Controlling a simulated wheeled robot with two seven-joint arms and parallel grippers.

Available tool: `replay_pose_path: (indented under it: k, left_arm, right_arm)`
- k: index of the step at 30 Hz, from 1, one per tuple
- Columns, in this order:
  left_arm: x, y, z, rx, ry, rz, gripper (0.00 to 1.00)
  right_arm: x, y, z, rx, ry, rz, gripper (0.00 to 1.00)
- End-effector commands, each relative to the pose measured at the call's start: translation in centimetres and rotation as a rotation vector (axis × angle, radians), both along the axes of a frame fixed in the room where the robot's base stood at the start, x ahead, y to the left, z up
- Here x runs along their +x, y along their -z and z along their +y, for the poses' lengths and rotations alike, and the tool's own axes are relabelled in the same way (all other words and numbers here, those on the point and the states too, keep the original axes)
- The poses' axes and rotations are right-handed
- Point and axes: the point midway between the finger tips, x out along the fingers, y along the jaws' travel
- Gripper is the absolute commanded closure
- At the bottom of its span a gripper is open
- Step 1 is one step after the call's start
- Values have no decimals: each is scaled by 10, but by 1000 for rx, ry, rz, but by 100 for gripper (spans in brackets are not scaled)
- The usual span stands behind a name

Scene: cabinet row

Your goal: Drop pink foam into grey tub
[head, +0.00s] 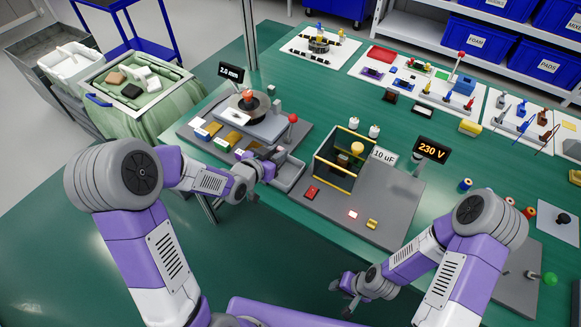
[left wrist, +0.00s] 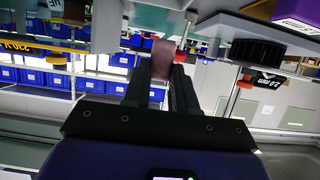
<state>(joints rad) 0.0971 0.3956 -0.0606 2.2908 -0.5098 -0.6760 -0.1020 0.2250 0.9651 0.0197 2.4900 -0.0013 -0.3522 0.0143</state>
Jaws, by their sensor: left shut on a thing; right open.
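My left gripper (head: 278,155) is over the front of the bench, close to a small open grey tub (head: 292,180). In the left wrist view its jaws (left wrist: 160,85) are shut on a dull pink piece, the pink foam (left wrist: 163,60), which sticks out past the fingertips. The foam cannot be made out in the head view. I cannot tell whether the gripper is right over the tub or just beside it. My right gripper (head: 345,288) is open and empty, low in front of the bench.
A tray of foam blocks (head: 133,90) is at left.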

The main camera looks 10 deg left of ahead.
Motion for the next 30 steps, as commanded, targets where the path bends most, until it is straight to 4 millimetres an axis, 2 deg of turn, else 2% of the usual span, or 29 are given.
replay_pose_path:
  k: [8, 18, 29, 30]
  left_arm:
    - [2, 17, -1, 3, 2, 0, 100]
    - [1, 57, -1, 2, 3, 0, 100]
    - [1, 62, 0, 2, 2, -1, 100]
    - [1, 62, 0, 2, 2, -1, 71]
  right_arm:
    - [0, 11, 0, 0, 0, 1, 57]
    - [0, 38, 0, 0, 0, 0, 57]
    - [0, 40, 0, 0, 0, 0, 57]
    - [0, 40, 0, 0, 0, 0, 57]
